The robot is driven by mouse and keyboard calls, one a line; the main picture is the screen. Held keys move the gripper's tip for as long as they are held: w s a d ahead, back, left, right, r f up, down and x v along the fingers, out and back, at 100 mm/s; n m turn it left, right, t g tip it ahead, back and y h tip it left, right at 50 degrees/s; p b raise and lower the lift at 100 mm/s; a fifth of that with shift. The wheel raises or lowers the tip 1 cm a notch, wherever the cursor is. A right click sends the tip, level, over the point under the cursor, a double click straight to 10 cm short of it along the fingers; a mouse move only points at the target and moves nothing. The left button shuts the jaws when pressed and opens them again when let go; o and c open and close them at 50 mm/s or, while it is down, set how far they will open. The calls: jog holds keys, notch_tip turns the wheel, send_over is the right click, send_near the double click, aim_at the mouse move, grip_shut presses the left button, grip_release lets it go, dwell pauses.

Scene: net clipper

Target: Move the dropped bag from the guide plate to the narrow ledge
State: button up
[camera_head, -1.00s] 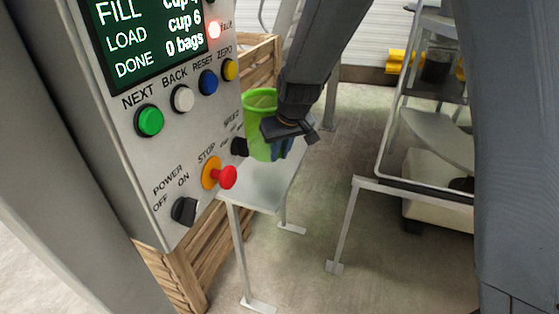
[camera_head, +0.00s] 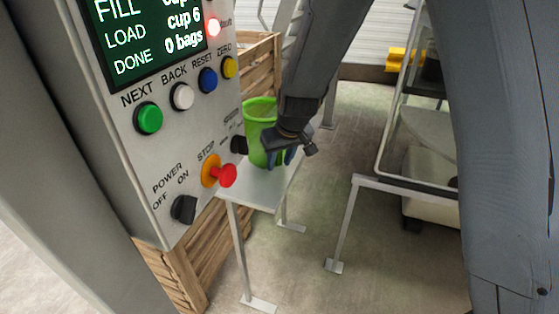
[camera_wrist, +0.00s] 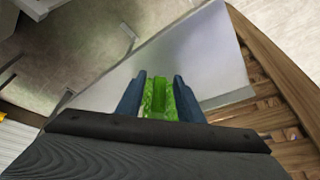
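The green bag (camera_head: 258,124) stands roughly upright, like an open-topped cup, over a narrow light-grey plate (camera_head: 256,194) on thin legs beside the control panel. I cannot tell if this plate is the guide plate or the narrow ledge. My gripper is shut on the bag. Whether the bag's bottom touches the plate is hidden.
The control panel (camera_head: 165,165) stands close at left, with a protruding red stop button (camera_head: 226,175). A wooden crate (camera_head: 190,262) is behind and below it. A metal frame with a thin rail (camera_head: 420,188) stands at right. The floor between is clear.

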jog(key=shift+r, duration=0.1)
jog(key=shift+r, duration=0.2)
jog(key=b+v, duration=0.1)
jog(key=v, duration=1.1)
jog(key=s+d+f+m+g+h, duration=0.1)
jog(key=s+d+f+m+g, duration=0.1)
jog(key=s+d, duration=0.7)
jog(key=s+d+f+m+g+h, duration=0.1)
jog(key=s+d+f+m, duration=0.2)
jog(key=s+d, duration=0.6)
notch_tip(320, 180, down, 3)
jog(key=shift+s+r+g, duration=0.2)
jog(key=shift+s+g, duration=0.2)
jog(key=shift+s, duration=0.5)
jog(key=shift+c, duration=0.3)
